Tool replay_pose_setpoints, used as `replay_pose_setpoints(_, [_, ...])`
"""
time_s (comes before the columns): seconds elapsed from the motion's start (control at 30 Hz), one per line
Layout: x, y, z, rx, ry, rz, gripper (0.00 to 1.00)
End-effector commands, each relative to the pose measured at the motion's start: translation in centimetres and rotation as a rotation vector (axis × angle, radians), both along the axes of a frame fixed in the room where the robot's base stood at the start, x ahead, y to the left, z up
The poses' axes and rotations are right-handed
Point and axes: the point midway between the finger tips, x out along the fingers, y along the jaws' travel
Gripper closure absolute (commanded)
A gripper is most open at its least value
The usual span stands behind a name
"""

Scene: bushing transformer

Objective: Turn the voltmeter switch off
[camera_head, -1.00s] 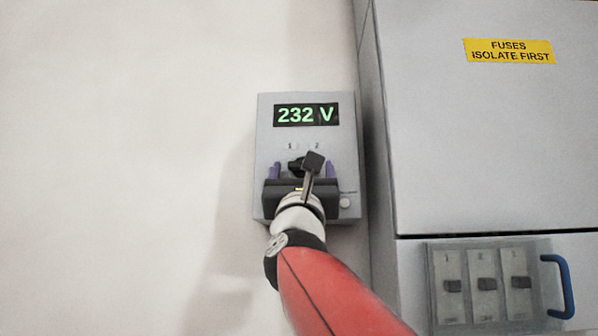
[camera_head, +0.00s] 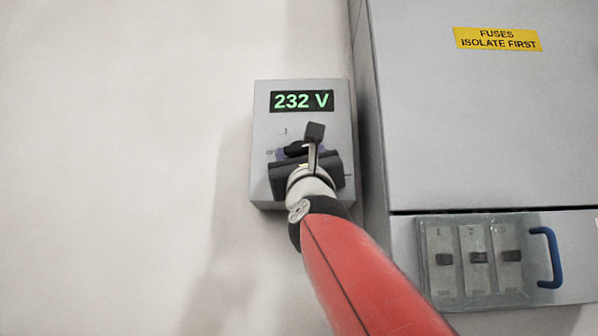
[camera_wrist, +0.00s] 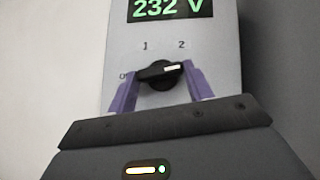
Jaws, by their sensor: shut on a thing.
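The voltmeter (camera_head: 262,180) is a grey wall box with a green display reading 232 V; its top also shows in the wrist view (camera_wrist: 118,50). Its switch is a black rotary knob (camera_wrist: 160,74) below the display, with a white mark towards its right end. The knob's grip lies nearly level, its left end by the "0" label, below labels 1 and 2. My gripper (camera_wrist: 159,76) is shut on the knob, with one purple finger at each end of the grip. In the head view, my gripper (camera_head: 296,153) partly hides the knob (camera_head: 293,148).
A large grey cabinet (camera_head: 480,130) with a yellow fuse label (camera_head: 497,39) stands close to the right. Below are several switches under a clear cover (camera_head: 480,292) with a blue handle (camera_head: 550,257). The wall left of the voltmeter is bare.

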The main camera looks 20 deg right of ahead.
Motion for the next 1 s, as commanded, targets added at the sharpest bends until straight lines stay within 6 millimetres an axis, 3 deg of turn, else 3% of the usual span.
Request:
replay_pose_setpoints(0.03, [-0.1,-0.2,-0.8,-0.033,0.004,-0.002,0.72])
replay_pose_setpoints(0.13, [-0.1,-0.4,-0.7,-0.113,0.031,-0.004,0.72])
replay_pose_setpoints(1.0, [-0.4,-1.3,1.5,-0.864,0.282,-0.005,0.72])
